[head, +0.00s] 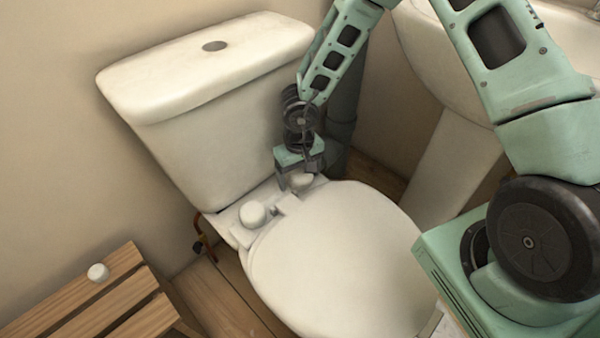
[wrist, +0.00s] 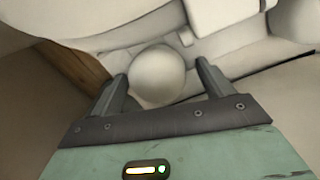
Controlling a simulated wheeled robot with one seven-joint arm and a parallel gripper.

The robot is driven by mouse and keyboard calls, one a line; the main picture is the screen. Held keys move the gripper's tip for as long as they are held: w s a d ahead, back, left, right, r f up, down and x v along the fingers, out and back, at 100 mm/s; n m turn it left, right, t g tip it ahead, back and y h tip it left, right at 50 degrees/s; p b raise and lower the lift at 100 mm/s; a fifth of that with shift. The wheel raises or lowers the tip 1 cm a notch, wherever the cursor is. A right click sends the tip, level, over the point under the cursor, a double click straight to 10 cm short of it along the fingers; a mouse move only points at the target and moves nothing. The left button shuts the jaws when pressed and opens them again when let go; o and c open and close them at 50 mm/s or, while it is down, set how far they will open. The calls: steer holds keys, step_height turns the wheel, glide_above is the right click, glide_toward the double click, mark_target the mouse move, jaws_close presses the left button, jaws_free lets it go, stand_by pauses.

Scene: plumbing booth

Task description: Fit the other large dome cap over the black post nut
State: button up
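A white dome cap (head: 302,180) is at the far hinge position behind the toilet seat. It shows as a round white dome (wrist: 158,75) between my fingers in the wrist view. My gripper (head: 300,178) points down over it, with its fingers (wrist: 161,82) on either side. A gap shows at the right finger; the left finger looks very close to the dome, and contact cannot be told. The gripper looks open. Another large white dome cap (head: 253,214) sits at the near hinge position. No black post nut is visible; whether one is under either cap is hidden.
A small white cap (head: 97,272) rests on a slatted wooden stool (head: 120,295) at lower left. The toilet tank (head: 215,130) rises close behind the hinges, the closed lid (head: 335,260) lies in front, and the sink pedestal (head: 450,165) is to the right.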

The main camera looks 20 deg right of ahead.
steer(key=shift+r, duration=0.1)
step_height(320, 180, up, 12)
steer(key=p, duration=0.6)
steer(key=shift+p, duration=0.3)
stand_by(0.3)
